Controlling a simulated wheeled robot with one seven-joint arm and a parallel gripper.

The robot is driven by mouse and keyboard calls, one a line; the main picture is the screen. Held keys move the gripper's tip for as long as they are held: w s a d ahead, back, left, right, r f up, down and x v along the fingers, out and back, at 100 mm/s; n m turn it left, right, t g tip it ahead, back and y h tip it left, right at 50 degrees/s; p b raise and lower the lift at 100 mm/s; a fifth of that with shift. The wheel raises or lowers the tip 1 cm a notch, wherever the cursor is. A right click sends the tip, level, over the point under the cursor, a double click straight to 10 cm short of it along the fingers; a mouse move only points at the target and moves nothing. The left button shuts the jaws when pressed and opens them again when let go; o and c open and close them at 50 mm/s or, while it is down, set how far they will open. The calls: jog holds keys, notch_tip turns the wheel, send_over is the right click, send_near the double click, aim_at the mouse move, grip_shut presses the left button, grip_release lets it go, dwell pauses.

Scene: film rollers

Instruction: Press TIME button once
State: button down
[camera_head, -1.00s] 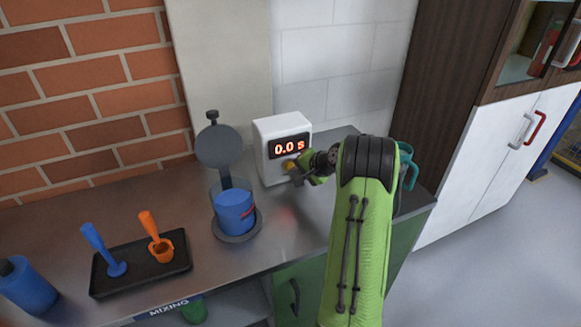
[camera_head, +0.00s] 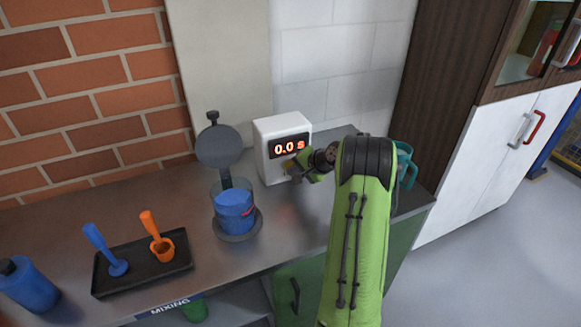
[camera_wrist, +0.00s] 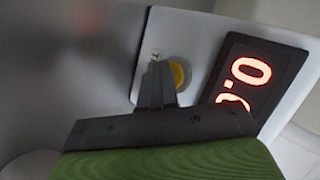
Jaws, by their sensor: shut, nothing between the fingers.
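The white timer box (camera_head: 271,131) stands on the counter near the wall, and its display (camera_head: 290,146) reads 0.0 s in red. In the wrist view, a round yellow button (camera_wrist: 178,76) sits on the box's front panel beside the dark display (camera_wrist: 262,80). My gripper (camera_wrist: 158,72) is shut and empty, with its fingertips right at the button's edge and covering part of it. I cannot tell whether they touch it. In the head view, my gripper (camera_head: 290,170) is in front of the box, just below the display, and hides most of the button.
A blue container (camera_head: 234,211) sits on a round dark stand left of the box. A black tray (camera_head: 140,275) with a blue and an orange tool lies further left, beside a blue bottle (camera_head: 28,284). A teal object (camera_head: 406,165) is partly hidden behind my arm.

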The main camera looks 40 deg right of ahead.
jog(key=shift+s+a+b, duration=0.25)
jog(key=shift+s+b, duration=0.1)
jog(key=shift+s, duration=0.5)
jog(key=shift+s+a+b, duration=0.25)
jog(key=shift+s+b, duration=0.1)
jog(key=shift+s, duration=0.45)
jog(key=shift+s+a+b, duration=0.2)
jog(key=shift+s+b, duration=0.15)
jog(key=shift+s, duration=0.45)
jog(key=shift+s+a+b, duration=0.25)
jog(key=shift+s+b, duration=0.1)
jog(key=shift+s, duration=0.45)
